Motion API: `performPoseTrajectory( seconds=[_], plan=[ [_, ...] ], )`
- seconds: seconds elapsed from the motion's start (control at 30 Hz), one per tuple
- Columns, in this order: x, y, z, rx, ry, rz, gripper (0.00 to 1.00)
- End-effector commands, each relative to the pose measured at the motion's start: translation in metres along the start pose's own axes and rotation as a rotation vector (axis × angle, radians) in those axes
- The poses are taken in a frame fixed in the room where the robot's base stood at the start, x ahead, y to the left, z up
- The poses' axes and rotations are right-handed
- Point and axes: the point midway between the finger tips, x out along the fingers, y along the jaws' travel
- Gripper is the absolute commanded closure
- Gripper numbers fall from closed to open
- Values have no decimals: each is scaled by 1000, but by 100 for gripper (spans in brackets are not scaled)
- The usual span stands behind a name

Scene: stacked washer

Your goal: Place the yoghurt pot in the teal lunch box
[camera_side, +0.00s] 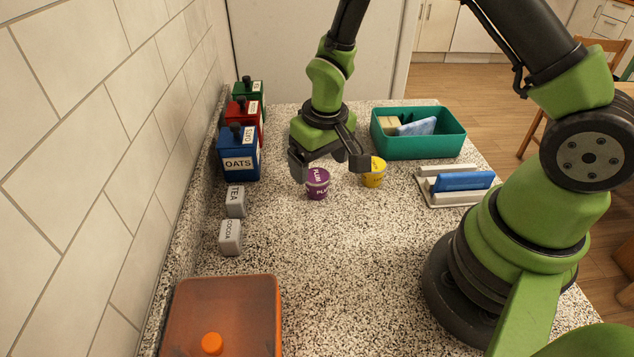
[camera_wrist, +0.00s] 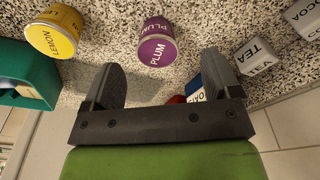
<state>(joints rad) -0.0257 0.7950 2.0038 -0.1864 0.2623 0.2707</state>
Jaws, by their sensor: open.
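Two small yoghurt pots stand upright on the speckled worktop: a purple one labelled PLUM (camera_side: 317,184) and a yellow one (camera_side: 374,173) to its right. In the wrist view the purple pot (camera_wrist: 157,43) lies ahead of the gap between my fingers, and the yellow pot, labelled LEMON (camera_wrist: 56,32), is at the upper left. The teal lunch box (camera_side: 420,147) stands behind and right of the pots, holding a beige item and a light blue item. My gripper (camera_side: 330,165) is open and empty, close to the purple pot. It also shows in the wrist view (camera_wrist: 160,72).
Blue (camera_side: 239,162), red (camera_side: 258,118) and green (camera_side: 250,90) canisters line the tiled wall at left, with grey TEA (camera_side: 236,201) and COCOA (camera_side: 230,238) blocks. An orange-lidded box (camera_side: 222,318) is at front left. A blue-and-white item (camera_side: 460,184) lies right. The front middle is clear.

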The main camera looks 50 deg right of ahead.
Motion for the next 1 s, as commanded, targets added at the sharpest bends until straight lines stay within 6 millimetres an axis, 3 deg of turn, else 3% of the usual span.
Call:
performPoseTrajectory(
  seconds=[0.27, 0.53, 0.87, 1.0],
  plan=[
    [23, 2, -1, 1, -2, 0, 17],
    [59, 4, -5, 1, -2, 0, 17],
    [65, 4, -6, 1, 1, -2, 17],
    [65, 4, -6, 1, 0, -2, 49]
  ],
)
